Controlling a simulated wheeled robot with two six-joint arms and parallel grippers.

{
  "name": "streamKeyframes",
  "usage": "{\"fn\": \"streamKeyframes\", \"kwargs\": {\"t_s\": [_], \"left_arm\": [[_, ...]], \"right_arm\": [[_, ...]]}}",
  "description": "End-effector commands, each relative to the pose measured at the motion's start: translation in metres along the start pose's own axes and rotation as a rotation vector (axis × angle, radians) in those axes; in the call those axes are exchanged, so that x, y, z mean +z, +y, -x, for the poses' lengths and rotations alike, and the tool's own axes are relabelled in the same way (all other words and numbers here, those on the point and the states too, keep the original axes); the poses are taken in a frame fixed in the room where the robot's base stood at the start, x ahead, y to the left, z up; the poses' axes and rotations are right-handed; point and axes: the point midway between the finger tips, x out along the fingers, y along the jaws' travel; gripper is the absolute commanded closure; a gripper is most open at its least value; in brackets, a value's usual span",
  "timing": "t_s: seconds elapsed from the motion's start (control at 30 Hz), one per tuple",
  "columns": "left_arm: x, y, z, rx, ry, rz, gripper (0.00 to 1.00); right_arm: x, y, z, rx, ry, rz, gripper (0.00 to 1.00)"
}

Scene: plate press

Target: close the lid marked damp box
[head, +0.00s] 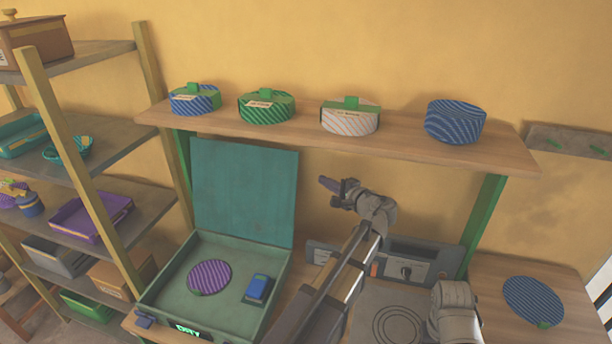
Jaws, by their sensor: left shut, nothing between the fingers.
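A green-grey box (161,299) stands open at the lower left. Its teal lid (245,190) is raised nearly upright at the back edge. A small glowing green label (187,331) sits on the box's front; its letters are small and cut close to the frame edge, and look like "DRY" rather than "damp". Inside lie a purple striped disc (209,277) and a blue block (258,288). My left gripper (328,184) is shut and empty, to the right of the lid and apart from it, pointing left. My right gripper is not in view.
A wooden shelf (400,150) above the box carries several striped round containers. A shelf rack (95,125) stands at the left. A panel with a knob (405,271) and a ringed plate (398,326) are right of the box. A blue striped disc (533,300) lies at the right.

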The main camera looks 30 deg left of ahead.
Motion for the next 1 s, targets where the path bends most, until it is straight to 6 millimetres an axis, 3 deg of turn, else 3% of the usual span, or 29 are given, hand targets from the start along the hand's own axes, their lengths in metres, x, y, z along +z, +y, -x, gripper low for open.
{"fn": "streamKeyframes", "kwargs": {"t_s": [0.53,0.7,1.0], "left_arm": [[-0.001,0.001,-0.100,0.001,-0.003,0.001,1.00],[0.022,-0.001,-0.080,0.000,0.000,0.000,1.00],[0.032,0.000,-0.072,0.000,0.000,0.000,1.00]], "right_arm": [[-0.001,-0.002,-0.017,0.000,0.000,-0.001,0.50],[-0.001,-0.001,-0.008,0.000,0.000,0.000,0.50],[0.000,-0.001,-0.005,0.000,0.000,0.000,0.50]]}}
